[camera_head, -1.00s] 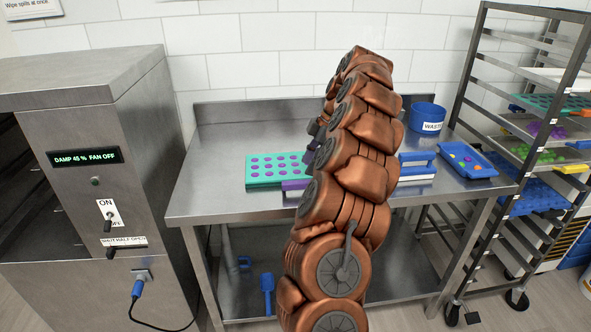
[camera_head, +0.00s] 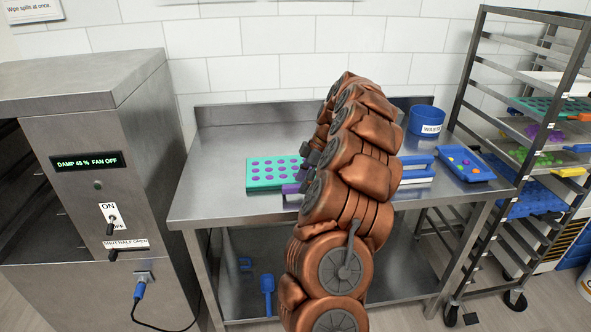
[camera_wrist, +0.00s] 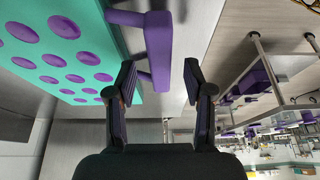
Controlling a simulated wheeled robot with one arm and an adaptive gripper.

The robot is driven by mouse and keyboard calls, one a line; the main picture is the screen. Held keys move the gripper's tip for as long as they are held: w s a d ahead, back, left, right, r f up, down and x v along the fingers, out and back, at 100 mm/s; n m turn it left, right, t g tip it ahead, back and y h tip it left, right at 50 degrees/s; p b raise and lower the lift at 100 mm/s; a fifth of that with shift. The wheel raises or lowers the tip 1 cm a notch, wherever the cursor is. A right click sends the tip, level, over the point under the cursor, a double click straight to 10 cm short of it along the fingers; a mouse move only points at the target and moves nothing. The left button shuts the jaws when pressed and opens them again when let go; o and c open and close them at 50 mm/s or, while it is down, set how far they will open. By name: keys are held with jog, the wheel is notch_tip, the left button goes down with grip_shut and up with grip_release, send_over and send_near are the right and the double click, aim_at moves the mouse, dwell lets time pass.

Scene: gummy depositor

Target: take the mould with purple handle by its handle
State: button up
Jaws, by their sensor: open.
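The mould (camera_head: 272,172) is a teal tray with rows of purple filled cavities, lying on the steel table. Its purple handle (camera_head: 290,188) sticks out at its front edge, partly hidden by my arm. In the wrist view the mould (camera_wrist: 62,48) is at upper left and the purple handle (camera_wrist: 158,50) is a bar on its side. My gripper (camera_wrist: 160,82) is open. The handle's lower end reaches between its two fingers, nearer the left finger. I cannot tell whether a finger touches it. In the head view my gripper is mostly hidden behind my arm.
On the steel table (camera_head: 225,135), a blue waste bin (camera_head: 424,120) and a blue tray with coloured sweets (camera_head: 462,166) stand to the right. A blue-and-white item (camera_head: 416,172) is partly behind my arm. A machine cabinet (camera_head: 90,200) is left; a tray rack (camera_head: 470,80) is right.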

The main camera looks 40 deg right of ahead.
jog(key=shift+x, duration=1.05)
grip_shut()
